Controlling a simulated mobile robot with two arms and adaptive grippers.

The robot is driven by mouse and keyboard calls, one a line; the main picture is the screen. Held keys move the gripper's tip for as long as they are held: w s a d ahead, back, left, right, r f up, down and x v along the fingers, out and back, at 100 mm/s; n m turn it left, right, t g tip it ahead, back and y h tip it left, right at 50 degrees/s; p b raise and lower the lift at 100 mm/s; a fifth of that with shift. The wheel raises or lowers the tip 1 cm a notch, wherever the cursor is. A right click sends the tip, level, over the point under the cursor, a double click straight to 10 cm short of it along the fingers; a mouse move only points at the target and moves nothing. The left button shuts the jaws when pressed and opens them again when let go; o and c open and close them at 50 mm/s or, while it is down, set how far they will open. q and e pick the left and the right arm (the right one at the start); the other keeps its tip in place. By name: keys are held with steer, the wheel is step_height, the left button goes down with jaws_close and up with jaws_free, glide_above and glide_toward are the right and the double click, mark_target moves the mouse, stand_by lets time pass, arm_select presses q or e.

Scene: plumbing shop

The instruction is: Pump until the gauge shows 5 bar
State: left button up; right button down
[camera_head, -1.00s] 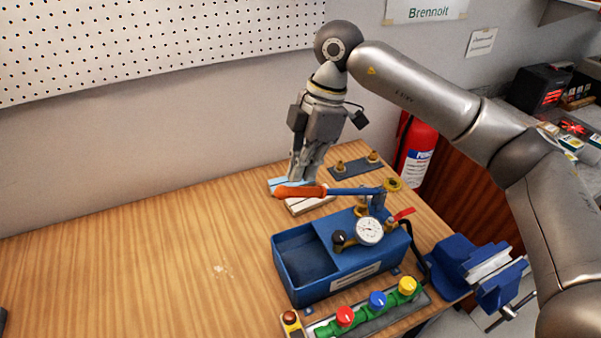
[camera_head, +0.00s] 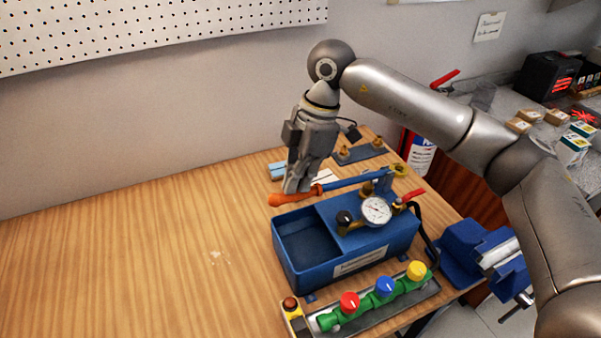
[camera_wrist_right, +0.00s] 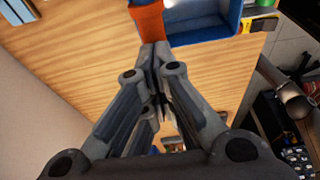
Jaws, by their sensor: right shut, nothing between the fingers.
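The blue test pump (camera_head: 345,258) stands on the bench with an open tank at its left. Its long blue lever (camera_head: 352,184) slopes down left to an orange grip (camera_head: 285,198). The round white gauge (camera_head: 376,211) faces me; its needle is too small to read. My right gripper (camera_head: 290,188) points down at the orange grip, fingers closed and empty. In the right wrist view, the closed fingertips (camera_wrist_right: 155,48) are at the end of the orange grip (camera_wrist_right: 147,20); I cannot tell whether they touch. My left gripper is out of view.
A manifold with red, blue and yellow knobs (camera_head: 384,286) lies in front of the pump. A blue vise (camera_head: 480,250) is at the right edge. A dark plate with brass fittings (camera_head: 358,154) lies behind. The bench's left side is clear.

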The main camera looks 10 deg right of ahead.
mark_target(297, 193)
steer(key=x, duration=0.1)
steer(key=b+x, duration=0.1)
steer(key=x, duration=0.1)
steer(key=shift+d+f, duration=0.2)
steer(key=shift+f, duration=0.1)
steer(key=a+p+v, duration=0.1)
steer(key=p+v, duration=0.6)
steer(key=v, duration=0.5)
steer(key=shift+r, duration=0.25)
steer(key=shift+f, duration=0.1)
steer(key=b+x, duration=0.2)
steer(key=x, duration=0.2)
steer(key=b+x, duration=0.3)
steer(key=x, duration=0.1)
steer(key=d+b+x, duration=0.1)
steer(key=b+x, duration=0.2)
steer(key=x, duration=0.1)
steer(key=shift+f, duration=0.4)
steer(key=shift+d+r+p, duration=0.1)
steer(key=shift+r+p, duration=0.45)
steer(key=shift+r, duration=0.15)
steer(key=a+p+v, duration=0.1)
steer(key=p+v, duration=0.6)
steer(key=v, duration=0.4)
steer(key=shift+r, duration=0.2)
steer(key=shift+f, duration=0.15)
